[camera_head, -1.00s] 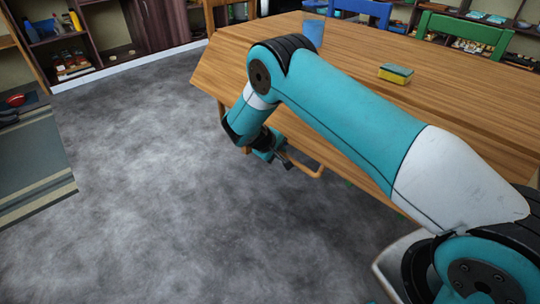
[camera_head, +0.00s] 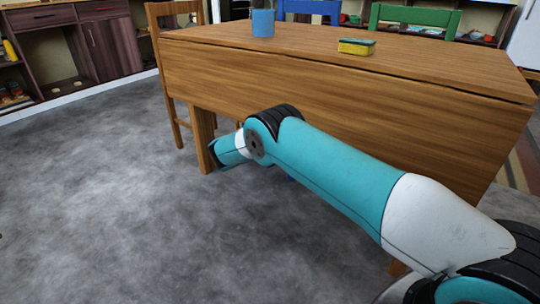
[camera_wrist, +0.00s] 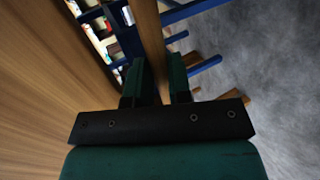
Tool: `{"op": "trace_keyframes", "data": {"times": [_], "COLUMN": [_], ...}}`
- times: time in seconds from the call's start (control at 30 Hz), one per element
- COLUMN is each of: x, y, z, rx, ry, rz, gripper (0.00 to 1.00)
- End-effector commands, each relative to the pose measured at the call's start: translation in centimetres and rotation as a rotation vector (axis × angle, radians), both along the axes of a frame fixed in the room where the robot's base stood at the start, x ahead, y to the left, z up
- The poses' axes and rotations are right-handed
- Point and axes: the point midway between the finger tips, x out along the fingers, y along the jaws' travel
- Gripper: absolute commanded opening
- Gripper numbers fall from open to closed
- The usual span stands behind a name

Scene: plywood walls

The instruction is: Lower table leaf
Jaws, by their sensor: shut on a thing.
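The table (camera_head: 300,38) is wooden, and its near leaf (camera_head: 330,105) hangs down steeply from the tabletop edge in the head view. In the wrist view, a broad wooden surface (camera_wrist: 50,95) fills the left side. My gripper (camera_wrist: 160,68) has one dark green finger on each side of a narrow wooden bar (camera_wrist: 152,35) and is shut on it. The bar runs along beside the wooden surface. In the head view my arm reaches low in front of the leaf, and my gripper is hidden.
A blue cup (camera_head: 263,23) and a yellow-green sponge (camera_head: 356,47) stand on the tabletop. A wooden chair (camera_head: 168,75) is at the table's left end. Blue (camera_head: 308,8) and green (camera_head: 415,18) chairs stand behind. The grey floor (camera_head: 110,200) at the left is clear.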

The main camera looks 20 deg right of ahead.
Motion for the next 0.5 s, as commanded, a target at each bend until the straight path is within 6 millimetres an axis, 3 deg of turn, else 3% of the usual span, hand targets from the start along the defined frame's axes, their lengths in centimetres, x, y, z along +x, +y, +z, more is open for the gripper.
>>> {"op": "trace_keyframes", "data": {"times": [0.03, 0.5], "x": [0.01, 0.16], "y": [-0.09, -0.73], "z": [-0.95, -0.99], "rx": [0.009, 0.008], "ry": [0.011, 0.015], "rz": [0.003, 0.002], "gripper": [0.00, 0.00]}}
